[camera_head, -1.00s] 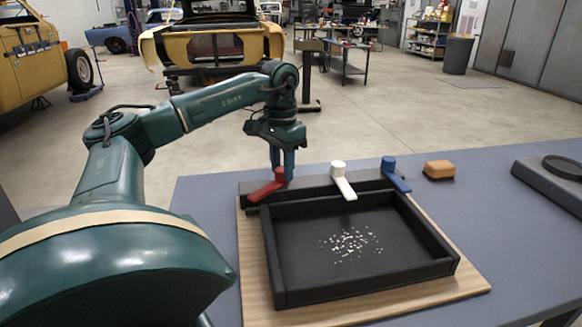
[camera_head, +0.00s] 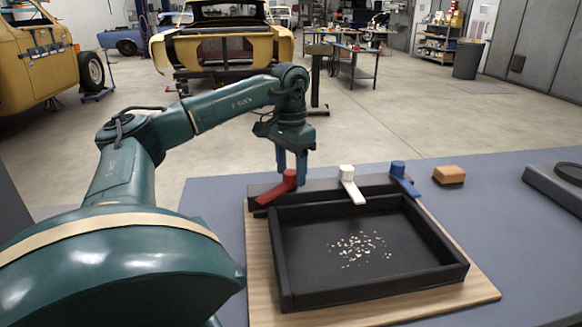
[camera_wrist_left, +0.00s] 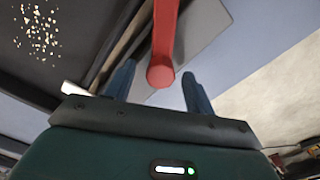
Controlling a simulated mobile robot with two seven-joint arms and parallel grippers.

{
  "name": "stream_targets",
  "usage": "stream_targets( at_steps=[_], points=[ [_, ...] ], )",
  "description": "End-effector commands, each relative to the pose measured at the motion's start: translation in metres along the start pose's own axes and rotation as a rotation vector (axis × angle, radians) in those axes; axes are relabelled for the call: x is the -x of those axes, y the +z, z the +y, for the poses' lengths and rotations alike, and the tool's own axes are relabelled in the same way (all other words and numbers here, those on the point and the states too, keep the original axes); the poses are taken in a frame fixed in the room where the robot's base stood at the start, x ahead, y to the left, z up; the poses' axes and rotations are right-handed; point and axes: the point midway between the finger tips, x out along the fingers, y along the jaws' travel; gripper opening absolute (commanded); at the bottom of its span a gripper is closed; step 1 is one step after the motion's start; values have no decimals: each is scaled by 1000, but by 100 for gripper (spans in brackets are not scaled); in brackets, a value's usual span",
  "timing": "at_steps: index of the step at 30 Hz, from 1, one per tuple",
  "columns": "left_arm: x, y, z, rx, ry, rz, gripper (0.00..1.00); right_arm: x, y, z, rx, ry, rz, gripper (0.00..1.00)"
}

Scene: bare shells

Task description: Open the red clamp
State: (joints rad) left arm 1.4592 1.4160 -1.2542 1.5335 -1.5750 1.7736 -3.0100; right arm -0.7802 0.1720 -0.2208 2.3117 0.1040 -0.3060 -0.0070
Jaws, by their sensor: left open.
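The red clamp (camera_head: 275,192) sits on the dark bar at the tray's back left, its arm pointing toward the front left and its round knob at the rear. My left gripper (camera_head: 291,170) is open and points down at the knob, partly hidden behind it in the head view. In the left wrist view, the red clamp (camera_wrist_left: 163,40) runs between the two blue fingers of my left gripper (camera_wrist_left: 158,82). The knob lies between them with a gap on each side. I see nothing held. My right gripper is not in view.
A white clamp (camera_head: 352,188) and a blue clamp (camera_head: 403,180) stand further right on the same bar. The black tray (camera_head: 285,255) holds small pale bits and rests on a wooden board (camera_head: 480,288). An orange-brown block (camera_head: 449,175) lies right of the bar.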

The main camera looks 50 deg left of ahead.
Motion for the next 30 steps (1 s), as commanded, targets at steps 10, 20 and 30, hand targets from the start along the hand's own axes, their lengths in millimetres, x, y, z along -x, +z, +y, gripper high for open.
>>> stream_targets(
  at_steps=[10,20,30],
  points=[
    [47,0,0,2,-1,-1,54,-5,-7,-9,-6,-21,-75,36],
    [90,0,1,3,-1,1,54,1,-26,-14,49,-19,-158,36],
    [127,0,1,4,-1,2,54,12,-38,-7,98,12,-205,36]
  ],
)
